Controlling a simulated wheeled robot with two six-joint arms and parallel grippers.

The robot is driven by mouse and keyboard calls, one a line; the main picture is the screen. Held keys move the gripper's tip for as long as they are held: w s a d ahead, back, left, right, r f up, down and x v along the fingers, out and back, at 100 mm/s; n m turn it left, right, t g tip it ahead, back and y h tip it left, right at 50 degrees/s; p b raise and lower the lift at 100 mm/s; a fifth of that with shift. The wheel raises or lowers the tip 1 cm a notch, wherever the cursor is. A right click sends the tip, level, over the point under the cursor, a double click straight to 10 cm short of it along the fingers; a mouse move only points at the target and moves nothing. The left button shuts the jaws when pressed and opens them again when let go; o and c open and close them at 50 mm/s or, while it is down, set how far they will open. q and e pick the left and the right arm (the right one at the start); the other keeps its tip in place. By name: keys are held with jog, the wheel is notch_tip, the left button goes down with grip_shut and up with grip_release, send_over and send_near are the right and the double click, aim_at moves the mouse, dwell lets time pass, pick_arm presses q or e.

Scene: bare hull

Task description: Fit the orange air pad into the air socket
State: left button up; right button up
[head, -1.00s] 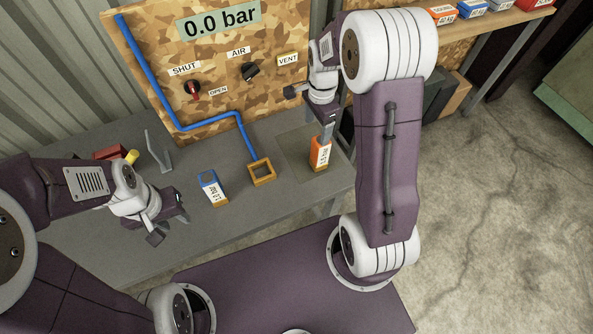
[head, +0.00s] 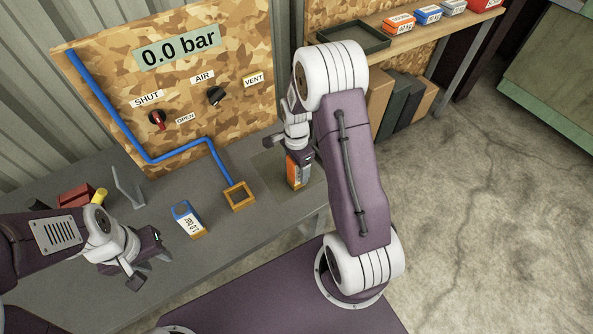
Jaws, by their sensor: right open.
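The orange air pad (head: 291,174), an upright block with a white label, stands on a darker patch near the bench's right end. My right gripper (head: 299,158) is directly above it and is open, with its fingers at the pad's upper part; the arm partly hides them, and I cannot tell whether they touch the pad. The air socket appears to be the square yellow-brown frame (head: 242,206) at the end of the blue pipe, left of the pad, and it looks empty. My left gripper (head: 147,262) is open and empty over the bench's front left.
A blue and white block (head: 189,219) stands left of the frame. A red object (head: 76,194) and a grey bracket (head: 126,188) lie further left. The panel behind has a red shut/open valve (head: 157,119), a black knob (head: 216,97) and a 0.0 bar display (head: 178,46).

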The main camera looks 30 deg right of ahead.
jog(key=shift+f, duration=0.65)
grip_shut()
jog(key=shift+r, duration=0.1)
jog(key=s+d+r, duration=0.7)
jog(key=d+r, duration=0.1)
jog(key=r, duration=0.3)
jog(key=shift+s+d, duration=0.35)
jog(key=shift+s, duration=0.05)
